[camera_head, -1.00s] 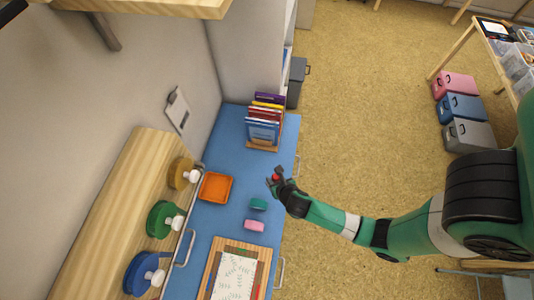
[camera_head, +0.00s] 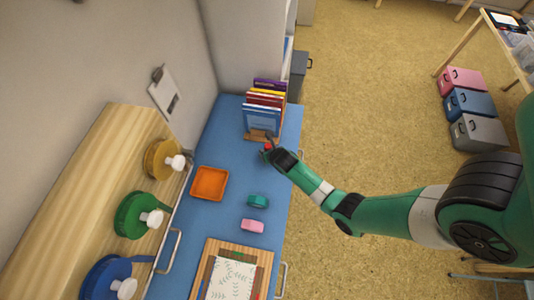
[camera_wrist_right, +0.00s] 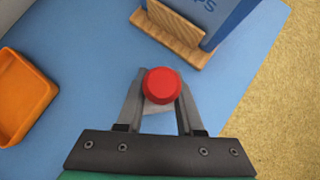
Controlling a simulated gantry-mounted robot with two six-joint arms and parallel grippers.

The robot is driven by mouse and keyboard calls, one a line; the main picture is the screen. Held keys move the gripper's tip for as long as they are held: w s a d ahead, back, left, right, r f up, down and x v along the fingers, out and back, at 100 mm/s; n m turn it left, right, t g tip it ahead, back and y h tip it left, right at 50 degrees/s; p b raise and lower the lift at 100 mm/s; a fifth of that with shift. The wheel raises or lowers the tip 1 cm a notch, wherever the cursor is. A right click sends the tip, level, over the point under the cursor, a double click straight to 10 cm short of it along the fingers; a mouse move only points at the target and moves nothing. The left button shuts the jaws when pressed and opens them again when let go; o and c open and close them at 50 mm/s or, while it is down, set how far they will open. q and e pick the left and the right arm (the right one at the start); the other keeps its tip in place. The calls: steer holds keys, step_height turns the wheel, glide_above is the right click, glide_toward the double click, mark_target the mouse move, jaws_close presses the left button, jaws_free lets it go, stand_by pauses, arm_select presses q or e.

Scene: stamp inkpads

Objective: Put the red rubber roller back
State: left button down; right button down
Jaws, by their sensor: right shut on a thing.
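The red rubber roller (camera_head: 267,146) is a small red piece, held in my right gripper (camera_head: 269,150) above the blue worktop, just in front of the wooden book stand. In the right wrist view, the roller (camera_wrist_right: 162,85) shows as a red round end between the fingers of the right gripper (camera_wrist_right: 158,96), with a pale part below it. The fingers are shut on it. Its lower part is mostly hidden. My left gripper is in no view.
A wooden stand with several books (camera_head: 262,118) is close beyond the right gripper. An orange tray (camera_head: 194,184), a teal block (camera_head: 258,201) and a pink block (camera_head: 252,226) lie on the blue worktop (camera_head: 225,215). Yellow (camera_head: 157,158), green (camera_head: 128,212) and blue (camera_head: 100,278) discs line the left shelf.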

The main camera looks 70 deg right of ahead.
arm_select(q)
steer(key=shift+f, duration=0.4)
arm_select(e)
steer(key=shift+f, duration=0.75)
steer(key=shift+f, duration=0.15)
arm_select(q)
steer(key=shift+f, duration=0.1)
arm_select(e)
steer(key=c, duration=0.5)
jaws_free()
steer(key=shift+c, duration=0.2)
arm_select(q)
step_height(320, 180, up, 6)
steer(key=p, duration=0.5)
steer(key=shift+p, duration=0.4)
arm_select(e)
steer(key=v, duration=1.2)
